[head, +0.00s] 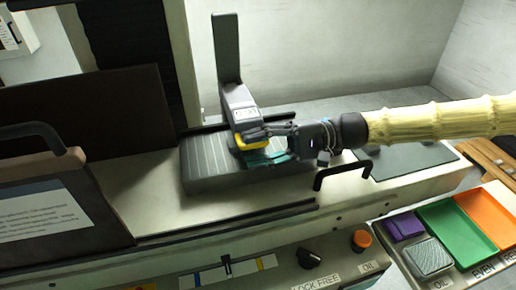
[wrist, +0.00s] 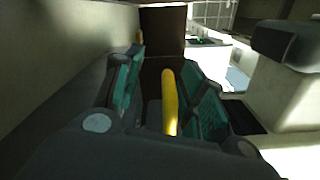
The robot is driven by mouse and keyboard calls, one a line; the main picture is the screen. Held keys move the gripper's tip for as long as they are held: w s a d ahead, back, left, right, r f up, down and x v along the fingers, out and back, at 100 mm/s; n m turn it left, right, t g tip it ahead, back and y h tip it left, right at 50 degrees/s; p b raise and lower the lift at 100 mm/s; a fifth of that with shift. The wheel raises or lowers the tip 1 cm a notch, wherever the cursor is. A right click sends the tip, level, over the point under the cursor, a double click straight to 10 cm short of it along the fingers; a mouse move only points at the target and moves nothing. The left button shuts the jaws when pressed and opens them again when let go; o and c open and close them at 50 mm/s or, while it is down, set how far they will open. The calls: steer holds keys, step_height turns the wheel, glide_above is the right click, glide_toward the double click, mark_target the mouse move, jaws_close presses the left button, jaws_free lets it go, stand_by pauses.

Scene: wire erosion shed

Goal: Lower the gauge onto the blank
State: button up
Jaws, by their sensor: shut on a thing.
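The gauge (head: 243,117) is a grey unit with a small display below a tall dark upright (head: 228,50), in the head view. A yellow bar (head: 254,133) sits at its lower front. My gripper (head: 268,145) reaches in from the right and is shut on this yellow bar. In the wrist view the yellow bar (wrist: 170,100) stands between the teal finger pads of my gripper (wrist: 166,95). The gauge's underside and the blank are hidden behind my fingers, so I cannot tell whether they touch.
The ribbed grey block (head: 195,165) lies under the gauge. A black handle (head: 342,172) stands to its right. Purple, green (head: 456,232) and orange trays are at the lower right. A dark panel with a paper sheet (head: 40,210) stands at left.

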steer(key=shift+w, duration=0.1)
steer(key=shift+w+d, duration=0.1)
steer(key=shift+d, duration=0.1)
steer(key=v, duration=1)
steer(key=shift+d, duration=0.8)
steer(key=shift+r, duration=0.15)
